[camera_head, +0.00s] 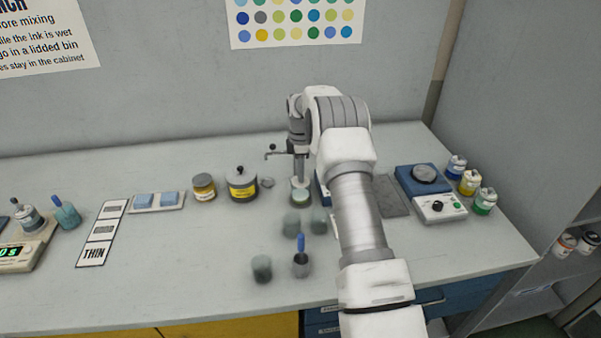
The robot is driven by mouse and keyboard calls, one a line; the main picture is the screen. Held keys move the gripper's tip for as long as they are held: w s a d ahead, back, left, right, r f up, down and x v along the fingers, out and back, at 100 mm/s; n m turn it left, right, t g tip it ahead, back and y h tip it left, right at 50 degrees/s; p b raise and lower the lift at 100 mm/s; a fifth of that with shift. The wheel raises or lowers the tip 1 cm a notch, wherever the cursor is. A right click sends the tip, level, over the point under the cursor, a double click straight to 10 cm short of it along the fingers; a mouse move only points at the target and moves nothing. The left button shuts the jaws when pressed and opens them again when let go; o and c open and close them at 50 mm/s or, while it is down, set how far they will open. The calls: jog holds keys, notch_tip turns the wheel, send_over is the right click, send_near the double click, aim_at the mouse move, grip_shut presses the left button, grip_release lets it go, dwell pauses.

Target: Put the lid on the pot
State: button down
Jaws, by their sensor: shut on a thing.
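My gripper (300,178) points straight down near the middle of the bench. It is shut on what looks like a pale round lid (300,184). Directly below is a small pot with a green band (300,197). I cannot tell whether the lid touches the pot's rim or hangs just above it. The fingertips are too small to make out clearly, and my arm hides the bench to the right of the pot.
Several grey cups (291,225) stand in front, one holding a blue-handled tool (301,244). A blue-and-white device (424,181) stands right. Bench between cards (103,233) and cups is clear.

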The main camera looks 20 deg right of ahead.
jog(key=c, duration=0.7)
grip_release()
jog(key=o, duration=0.5)
jog(key=shift+c, duration=0.2)
jog(key=shift+r, duration=0.1)
jog(key=shift+r+p, duration=2)
jog(key=shift+r, duration=1.45)
grip_shut()
